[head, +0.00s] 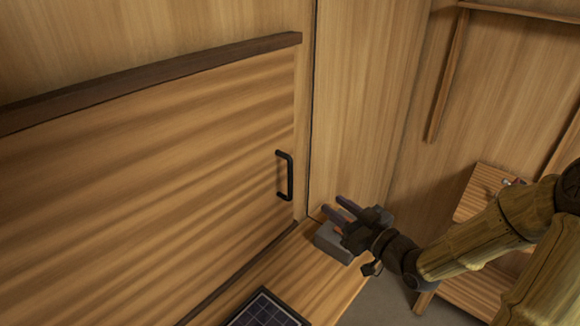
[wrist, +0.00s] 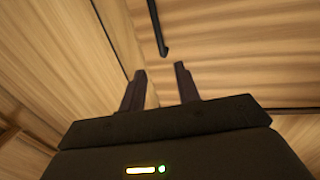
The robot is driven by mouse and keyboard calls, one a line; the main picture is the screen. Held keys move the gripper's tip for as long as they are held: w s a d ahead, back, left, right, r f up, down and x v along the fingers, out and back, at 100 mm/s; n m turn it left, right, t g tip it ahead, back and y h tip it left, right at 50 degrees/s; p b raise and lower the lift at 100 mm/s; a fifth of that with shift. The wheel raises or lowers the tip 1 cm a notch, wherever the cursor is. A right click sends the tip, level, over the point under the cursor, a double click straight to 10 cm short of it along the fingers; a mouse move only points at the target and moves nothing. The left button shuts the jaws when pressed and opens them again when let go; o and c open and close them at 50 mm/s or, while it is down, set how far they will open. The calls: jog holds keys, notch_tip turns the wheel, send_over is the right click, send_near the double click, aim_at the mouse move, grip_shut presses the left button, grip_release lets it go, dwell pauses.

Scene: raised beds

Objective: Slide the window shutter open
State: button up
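The window shutter (head: 150,190) is a large wooden panel filling the left of the head view, below a dark rail. A black bar handle (head: 285,175) stands upright near its right edge. The handle's end also shows in the wrist view (wrist: 157,30), ahead of the fingertips. My gripper (head: 332,210) is to the right of the handle and lower, apart from it. In the wrist view my gripper (wrist: 160,72) has its two fingers spread with nothing between them.
A dark top rail (head: 150,83) runs above the shutter. A wooden shelf (head: 485,190) stands at right.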

aim_at(292, 174)
jog(key=p+x, duration=0.5)
jog(key=x, duration=1.1)
jog(key=shift+w+r, duration=0.1)
jog(key=shift+w+a, duration=0.45)
jog(key=shift+w, duration=0.05)
grip_shut()
